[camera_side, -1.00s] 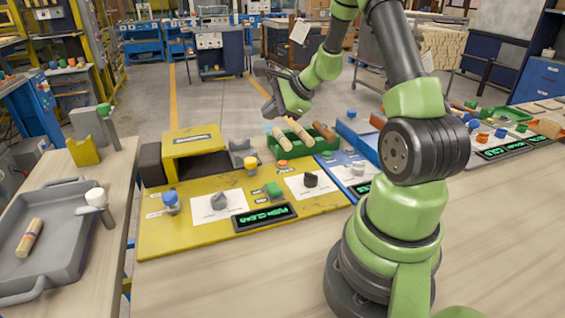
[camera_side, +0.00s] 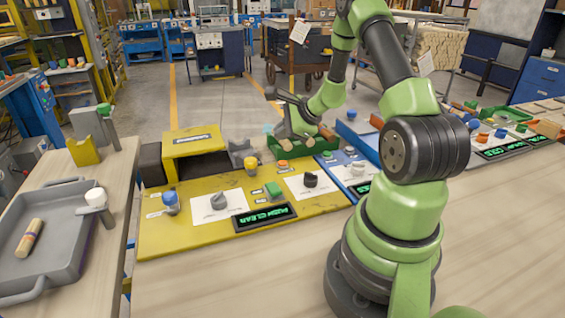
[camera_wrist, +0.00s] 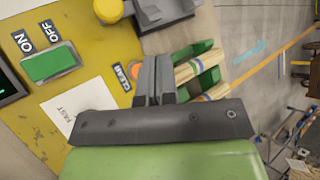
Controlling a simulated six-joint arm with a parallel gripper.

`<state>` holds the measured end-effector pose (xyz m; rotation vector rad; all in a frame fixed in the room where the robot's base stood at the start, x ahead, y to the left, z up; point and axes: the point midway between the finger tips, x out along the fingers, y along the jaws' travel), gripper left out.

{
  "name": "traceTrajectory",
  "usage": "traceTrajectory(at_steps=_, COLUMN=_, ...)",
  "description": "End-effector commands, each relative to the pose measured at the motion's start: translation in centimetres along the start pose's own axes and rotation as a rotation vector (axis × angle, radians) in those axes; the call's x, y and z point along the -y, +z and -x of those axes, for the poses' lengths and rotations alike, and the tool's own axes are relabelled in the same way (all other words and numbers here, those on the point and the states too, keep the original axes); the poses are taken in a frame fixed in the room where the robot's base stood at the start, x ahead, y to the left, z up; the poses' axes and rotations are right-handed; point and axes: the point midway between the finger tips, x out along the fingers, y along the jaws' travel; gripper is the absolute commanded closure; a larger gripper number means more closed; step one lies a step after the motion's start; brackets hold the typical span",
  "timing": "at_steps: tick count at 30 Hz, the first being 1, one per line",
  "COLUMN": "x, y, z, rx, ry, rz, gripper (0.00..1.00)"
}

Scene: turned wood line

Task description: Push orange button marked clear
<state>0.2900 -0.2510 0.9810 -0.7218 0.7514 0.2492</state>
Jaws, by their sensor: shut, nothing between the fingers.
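The orange button (camera_side: 283,163) sits near the back edge of the yellow panel (camera_side: 200,237), in front of the green tray. In the wrist view the orange button (camera_wrist: 134,70) shows beside the CLEAR label (camera_wrist: 122,78), partly hidden by my fingers. My gripper (camera_wrist: 153,72) is shut and empty, its fingertips pointing down close beside the button in that view. In the side view my gripper (camera_side: 284,136) is above the green tray, behind and above the button. I see no contact. A display (camera_side: 265,217) on the panel reads PUSH CLEAR.
The green tray (camera_side: 276,154) holds wooden dowels just behind the button. A blue panel (camera_side: 350,168) lies to the right.

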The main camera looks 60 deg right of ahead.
Motion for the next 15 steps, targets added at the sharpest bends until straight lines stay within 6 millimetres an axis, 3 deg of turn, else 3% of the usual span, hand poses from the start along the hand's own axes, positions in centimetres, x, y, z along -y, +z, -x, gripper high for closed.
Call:
traceTrajectory(at_steps=6, x=-1.6, y=-1.6, z=-2.2, rx=0.000, ry=0.002, rz=-0.002, gripper=1.00)
traceTrajectory(at_steps=15, x=-2.6, y=-2.6, z=-3.6, rx=0.000, ry=0.000, rz=-0.001, gripper=1.00)
